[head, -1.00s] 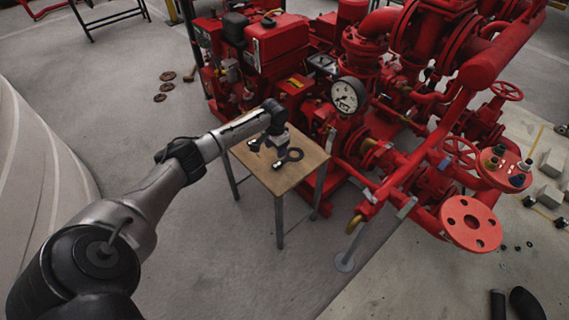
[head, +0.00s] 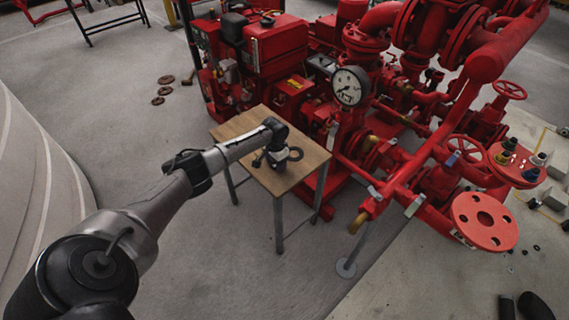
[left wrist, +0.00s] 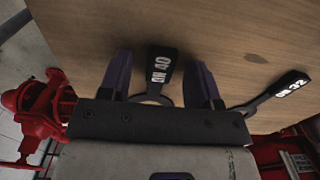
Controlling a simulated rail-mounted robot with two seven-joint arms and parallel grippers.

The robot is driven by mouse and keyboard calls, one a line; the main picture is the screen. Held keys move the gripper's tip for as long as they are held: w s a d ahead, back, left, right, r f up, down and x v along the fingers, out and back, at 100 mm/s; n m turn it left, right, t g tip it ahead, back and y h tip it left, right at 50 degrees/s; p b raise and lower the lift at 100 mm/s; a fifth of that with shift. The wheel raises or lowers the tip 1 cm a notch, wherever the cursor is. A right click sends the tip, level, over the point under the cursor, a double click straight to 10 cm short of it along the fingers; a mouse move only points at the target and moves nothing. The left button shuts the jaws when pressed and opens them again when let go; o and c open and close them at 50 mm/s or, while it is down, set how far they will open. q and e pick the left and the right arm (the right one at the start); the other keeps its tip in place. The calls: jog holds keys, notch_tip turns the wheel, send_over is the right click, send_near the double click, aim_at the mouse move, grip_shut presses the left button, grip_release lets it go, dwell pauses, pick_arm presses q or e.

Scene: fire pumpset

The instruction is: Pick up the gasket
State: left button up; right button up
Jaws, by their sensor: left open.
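Two flat black gaskets with labelled tabs lie on the small wooden table (head: 232,127). In the left wrist view, the tab marked DN 40 (left wrist: 163,70) is between the two fingers of my left gripper (left wrist: 162,60), with gaps on both sides. Part of its ring is hidden behind the gripper body. The tab marked DN 32 (left wrist: 284,90) lies to the right, outside the fingers. In the head view my left gripper (head: 276,160) is open, low over the tabletop. One black ring (head: 295,154) shows just right of it; I cannot tell which gasket.
The red pumpset (head: 375,150) with a pressure gauge (head: 350,86) stands right behind the table. A red flange (head: 484,221) juts out at the right. The floor left of the table is clear, with several brown rings (head: 162,90) farther back.

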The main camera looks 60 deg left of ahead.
pick_arm(q)
jog(key=shift+c, duration=0.3)
jog(key=c, duration=0.9)
jog(key=shift+r, duration=0.15)
jog(key=shift+c, duration=0.3)
